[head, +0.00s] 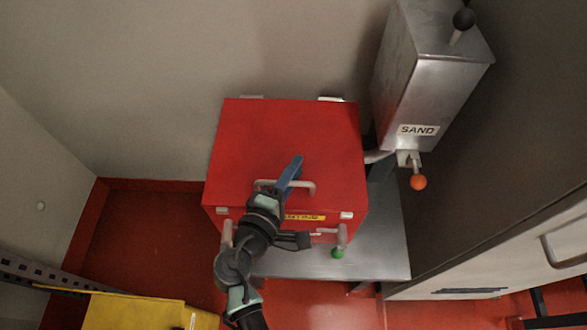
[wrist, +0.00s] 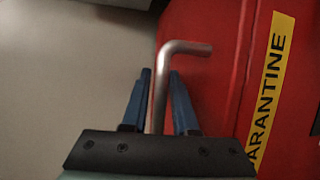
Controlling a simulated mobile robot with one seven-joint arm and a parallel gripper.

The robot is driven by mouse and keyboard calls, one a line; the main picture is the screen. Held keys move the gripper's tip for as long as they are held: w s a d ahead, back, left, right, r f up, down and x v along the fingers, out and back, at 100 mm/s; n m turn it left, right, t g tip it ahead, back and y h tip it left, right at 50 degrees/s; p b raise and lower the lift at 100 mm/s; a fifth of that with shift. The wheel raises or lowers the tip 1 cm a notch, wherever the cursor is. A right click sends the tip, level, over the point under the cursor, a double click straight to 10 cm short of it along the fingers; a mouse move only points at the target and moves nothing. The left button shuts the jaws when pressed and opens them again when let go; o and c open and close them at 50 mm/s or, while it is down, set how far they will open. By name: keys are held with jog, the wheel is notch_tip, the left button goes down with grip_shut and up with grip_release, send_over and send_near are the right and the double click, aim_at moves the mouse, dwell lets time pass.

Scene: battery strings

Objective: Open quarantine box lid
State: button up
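The red quarantine box (head: 285,150) stands against the back wall with its lid down. A yellow QUARANTINE label (wrist: 270,90) is on its front. A pale metal lid handle (head: 306,187) sits near the front of the lid. In the wrist view the handle (wrist: 160,85) runs between the two blue fingers of my gripper (wrist: 160,80) and bends right beyond their tips. In the head view my gripper (head: 290,172) is over the handle, and my arm hides part of the box front.
A grey metal shelf (head: 385,255) extends under and right of the box. A SAND dispenser (head: 415,95) with an orange knob (head: 418,182) stands close on the right. A green-tipped lever (head: 338,252) is below the box front. A yellow object (head: 140,312) is at lower left.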

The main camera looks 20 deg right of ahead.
grip_shut()
dwell(1.3)
